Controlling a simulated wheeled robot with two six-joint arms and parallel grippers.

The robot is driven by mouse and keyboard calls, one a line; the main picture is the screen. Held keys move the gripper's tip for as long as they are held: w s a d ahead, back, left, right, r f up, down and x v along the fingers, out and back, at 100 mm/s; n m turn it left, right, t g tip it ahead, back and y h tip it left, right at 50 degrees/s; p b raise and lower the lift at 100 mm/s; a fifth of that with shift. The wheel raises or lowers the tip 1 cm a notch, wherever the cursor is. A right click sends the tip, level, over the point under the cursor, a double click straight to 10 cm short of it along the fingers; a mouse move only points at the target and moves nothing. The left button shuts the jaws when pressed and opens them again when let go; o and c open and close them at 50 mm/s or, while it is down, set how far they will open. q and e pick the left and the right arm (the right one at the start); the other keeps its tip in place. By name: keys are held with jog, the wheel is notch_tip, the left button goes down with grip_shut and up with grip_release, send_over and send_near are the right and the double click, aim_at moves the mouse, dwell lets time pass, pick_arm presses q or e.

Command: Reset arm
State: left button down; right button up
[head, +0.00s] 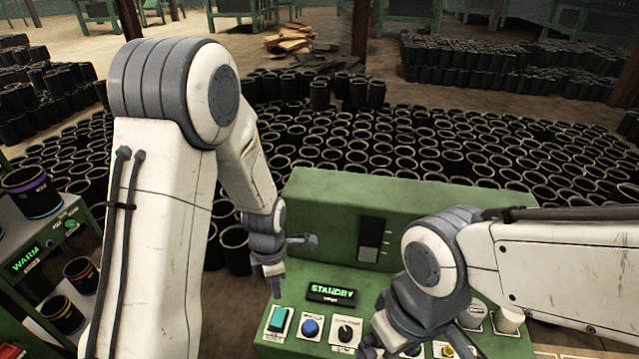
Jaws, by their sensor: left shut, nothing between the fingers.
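My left arm comes in from the left and bends down over the green control machine (325,205). My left gripper (277,291) points down above the left end of its panel, near a teal button (278,319). It is shut and holds nothing. My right arm reaches in from the right over the right side of the panel. My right gripper (372,346) is low at the bottom edge, partly cut off and in shadow; its fingers do not show clearly.
The panel has a display reading STANDBY (331,293), a blue button (310,327) and a black knob (346,333). A green WARM station (72,222) with banded sleeves (33,193) stands at left. Many black rubber sleeves (400,150) cover the floor behind.

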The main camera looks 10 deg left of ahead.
pick_arm(q)
jog(key=s+d+r+m+b, duration=0.2)
jog(key=s+m, duration=0.4)
jog(key=m, duration=0.4)
jog(key=s+d+r+m+b, duration=0.2)
jog(key=s+d+r+m, duration=0.2)
jog(key=m, duration=0.6)
jog(key=s+d+r+m+h+b, duration=0.1)
jog(key=s+d+r+m+b, duration=0.2)
jog(key=s+d+m, duration=0.3)
jog(key=s+m, duration=0.2)
jog(key=m, duration=0.2)
jog(key=shift+d+m, duration=0.25)
jog(key=shift+m, duration=0.15)
